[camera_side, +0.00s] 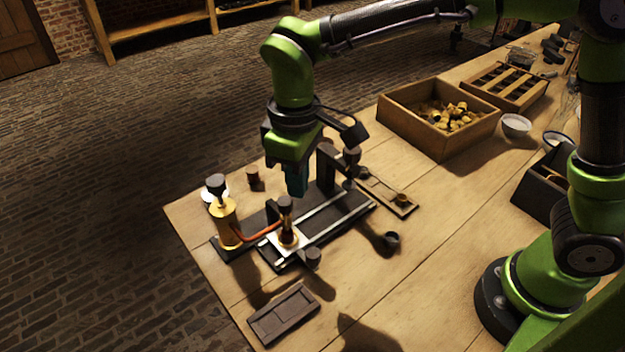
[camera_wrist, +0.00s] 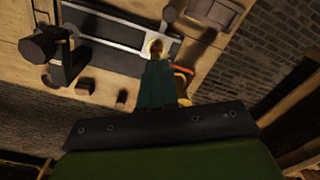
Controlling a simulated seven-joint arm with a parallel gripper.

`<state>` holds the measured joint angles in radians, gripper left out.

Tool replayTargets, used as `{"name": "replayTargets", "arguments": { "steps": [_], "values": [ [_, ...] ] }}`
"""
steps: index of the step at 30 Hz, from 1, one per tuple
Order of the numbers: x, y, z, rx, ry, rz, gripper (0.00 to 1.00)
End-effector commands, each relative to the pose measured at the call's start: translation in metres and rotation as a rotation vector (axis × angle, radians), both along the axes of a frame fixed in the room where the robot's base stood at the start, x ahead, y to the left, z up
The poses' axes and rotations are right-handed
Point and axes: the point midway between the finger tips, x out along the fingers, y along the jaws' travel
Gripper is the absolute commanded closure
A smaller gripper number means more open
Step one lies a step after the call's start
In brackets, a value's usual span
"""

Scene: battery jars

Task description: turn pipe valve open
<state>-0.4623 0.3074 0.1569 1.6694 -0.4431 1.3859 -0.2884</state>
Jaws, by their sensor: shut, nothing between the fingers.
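A brass cylinder (camera_side: 227,222) with a dark knob (camera_side: 216,183) on top stands upright at the left end of the dark apparatus. A reddish pipe (camera_side: 262,233) runs from it to a small jar (camera_side: 287,238) under a dark cap; the pipe also shows in the wrist view (camera_wrist: 184,69). I cannot tell for sure which part is the valve. My gripper (camera_side: 297,188) hangs above the apparatus, right of the jar and apart from the brass cylinder. Its teal fingers (camera_wrist: 157,72) are shut and empty, and they hide part of the brass piece in the wrist view.
The dark base with pale rails (camera_side: 330,219) lies below my gripper, with a dark upright clamp (camera_side: 326,165) behind. A dark shallow tray (camera_side: 283,314) lies in front. A wooden box of brass pieces (camera_side: 438,118) stands at the back right. The table's middle is mostly clear.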

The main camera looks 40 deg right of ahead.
Motion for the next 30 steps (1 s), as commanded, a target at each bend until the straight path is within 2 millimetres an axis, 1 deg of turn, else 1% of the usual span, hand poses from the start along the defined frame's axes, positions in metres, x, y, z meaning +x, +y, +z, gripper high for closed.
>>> {"name": "replayTargets", "arguments": {
  "steps": [3,11,18,23,30],
  "values": [
    [0.0,0.0,0.006,0.001,-0.002,-0.001,1.0],
    [0.001,-0.001,0.006,0.001,-0.003,-0.002,1.0],
    [0.02,-0.019,0.015,0.001,-0.003,-0.005,1.0],
    [0.019,-0.019,0.004,-0.002,-0.001,-0.002,1.0],
    [0.019,-0.019,-0.027,-0.003,-0.002,-0.002,1.0]
  ]
}}
